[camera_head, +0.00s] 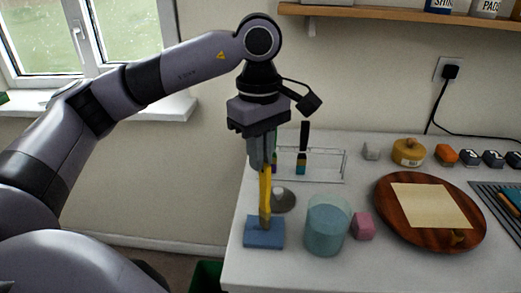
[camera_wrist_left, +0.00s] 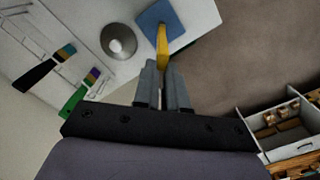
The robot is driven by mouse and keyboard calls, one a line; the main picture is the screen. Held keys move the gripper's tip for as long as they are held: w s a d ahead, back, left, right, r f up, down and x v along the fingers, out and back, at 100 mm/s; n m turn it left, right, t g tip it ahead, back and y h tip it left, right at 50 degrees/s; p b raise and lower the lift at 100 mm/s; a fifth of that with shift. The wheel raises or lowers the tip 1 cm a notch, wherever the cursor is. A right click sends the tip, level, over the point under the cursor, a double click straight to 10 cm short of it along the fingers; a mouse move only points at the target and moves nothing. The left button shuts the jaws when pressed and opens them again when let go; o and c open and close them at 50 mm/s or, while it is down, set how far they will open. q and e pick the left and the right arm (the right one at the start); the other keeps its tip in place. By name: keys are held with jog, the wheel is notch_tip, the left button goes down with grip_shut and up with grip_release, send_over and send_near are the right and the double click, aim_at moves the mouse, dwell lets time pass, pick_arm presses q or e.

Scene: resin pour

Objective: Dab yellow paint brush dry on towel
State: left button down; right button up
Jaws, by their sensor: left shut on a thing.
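The yellow paint brush (camera_head: 265,193) hangs upright from my left gripper (camera_head: 262,160), which is shut on it. Its lower end is over the blue towel (camera_head: 264,238), a small folded square at the table's front left corner. The tip appears to touch or nearly touch the towel; I cannot tell which. In the left wrist view the brush (camera_wrist_left: 162,48) extends from the left gripper fingers (camera_wrist_left: 162,85) over the towel (camera_wrist_left: 172,22). My right gripper is in neither view.
A blue-tinted cup (camera_head: 327,228) and a pink block (camera_head: 363,226) stand right of the towel. A grey round object (camera_head: 285,200) and a clear rack (camera_head: 325,165) are behind. A round wooden board (camera_head: 386,208) bears a pale sheet (camera_head: 432,205). The table edge is close on the left.

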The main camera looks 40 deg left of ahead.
pick_arm(q)
jog(key=shift+f+b, duration=0.55)
jog(key=shift+f, duration=0.05)
dwell(1.9)
